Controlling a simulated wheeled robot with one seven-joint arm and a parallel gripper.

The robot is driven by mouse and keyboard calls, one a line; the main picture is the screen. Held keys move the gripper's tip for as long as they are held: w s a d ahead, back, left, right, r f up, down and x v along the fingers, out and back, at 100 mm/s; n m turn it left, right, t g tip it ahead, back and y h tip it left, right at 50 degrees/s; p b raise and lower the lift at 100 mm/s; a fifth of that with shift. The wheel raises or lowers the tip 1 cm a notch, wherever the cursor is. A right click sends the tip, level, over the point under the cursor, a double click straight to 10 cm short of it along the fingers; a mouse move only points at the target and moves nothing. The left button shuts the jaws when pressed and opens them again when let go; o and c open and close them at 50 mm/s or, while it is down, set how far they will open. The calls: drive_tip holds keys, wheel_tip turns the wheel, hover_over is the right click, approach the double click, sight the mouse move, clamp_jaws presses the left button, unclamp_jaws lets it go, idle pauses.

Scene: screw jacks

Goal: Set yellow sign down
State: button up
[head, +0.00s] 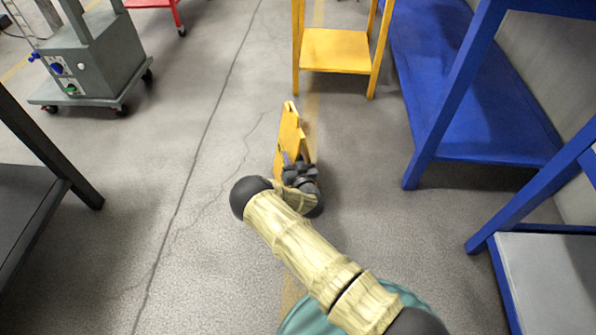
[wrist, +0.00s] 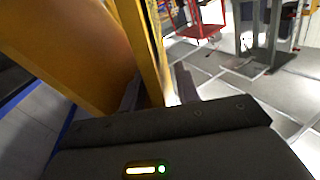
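The yellow sign (head: 289,132) is upright in the middle of the head view, over the grey floor. My gripper (head: 292,162) is at its near, lower side as seen there. In the wrist view the sign (wrist: 65,45) fills the upper left, with one panel edge running down between the two fingers of my gripper (wrist: 158,92). The gripper looks shut on that panel. The arm and gripper hide part of the sign's lower end, and I cannot tell whether it touches the floor.
A yellow stand (head: 335,50) is beyond the sign. A blue bench (head: 480,120) lines the right, with a grey-topped blue table (head: 548,265) nearer. A dark table (head: 30,215) and a wheeled grey machine (head: 95,65) are left. Floor left of the sign is clear.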

drive_tip(key=p+v, duration=0.6)
drive_tip(key=v, duration=0.5)
